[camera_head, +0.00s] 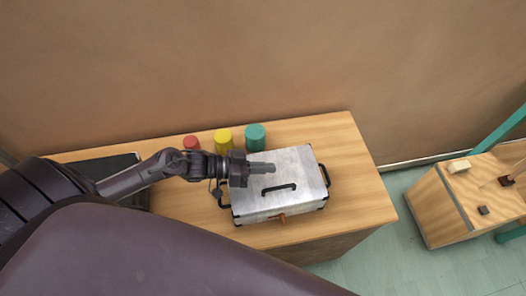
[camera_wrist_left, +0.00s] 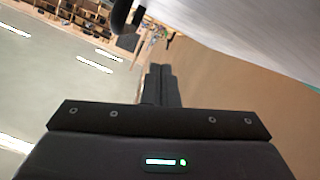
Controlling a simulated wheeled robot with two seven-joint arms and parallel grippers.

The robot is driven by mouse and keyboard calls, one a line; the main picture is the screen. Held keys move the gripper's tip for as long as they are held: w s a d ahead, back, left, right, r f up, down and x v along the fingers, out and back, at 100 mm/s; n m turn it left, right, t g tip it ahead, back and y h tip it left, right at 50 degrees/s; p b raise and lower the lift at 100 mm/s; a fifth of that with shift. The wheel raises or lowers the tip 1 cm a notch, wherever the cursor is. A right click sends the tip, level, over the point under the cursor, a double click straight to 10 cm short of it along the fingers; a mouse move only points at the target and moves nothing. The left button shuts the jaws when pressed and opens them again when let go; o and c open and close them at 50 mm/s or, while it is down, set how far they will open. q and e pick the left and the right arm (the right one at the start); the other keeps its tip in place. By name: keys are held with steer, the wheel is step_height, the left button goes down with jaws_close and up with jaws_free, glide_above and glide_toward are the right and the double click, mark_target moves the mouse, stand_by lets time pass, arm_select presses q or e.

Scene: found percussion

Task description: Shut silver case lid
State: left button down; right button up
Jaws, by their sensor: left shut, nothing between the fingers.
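The silver case (camera_head: 300,165) stands on the wooden table, with dark corners, a dark handle on top and a small brown piece on its front. Its lid lies down on the body and looks shut; I cannot tell whether a thin gap is left. My left gripper (camera_head: 262,168) is shut and empty, its fingers over the back left part of the lid. I cannot tell whether they touch it. In the left wrist view the shut fingers (camera_wrist_left: 163,85) show beside a pale silver surface (camera_wrist_left: 250,25), likely the case. My right gripper is not in view.
Red (camera_head: 191,142), yellow (camera_head: 223,140) and teal (camera_head: 255,137) cylinders stand behind the case, near my left wrist. A dark flat object (camera_head: 110,166) lies at the table's left. The tabletop (camera_head: 355,190) is clear right of the case. A wooden box (camera_head: 440,205) stands farther right.

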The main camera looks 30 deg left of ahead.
mark_target(266, 184)
arm_select(q)
steer(key=shift+s+d+f+m+y, duration=0.35)
steer(key=shift+s+f+m, duration=0.15)
steer(key=shift+f, duration=0.15)
steer(key=shift+s+d+f, duration=0.15)
steer(key=shift+f, duration=0.25)
steer(key=shift+s+d+f, duration=0.15)
steer(key=shift+f, duration=0.2)
steer(key=shift+a+r, duration=0.1)
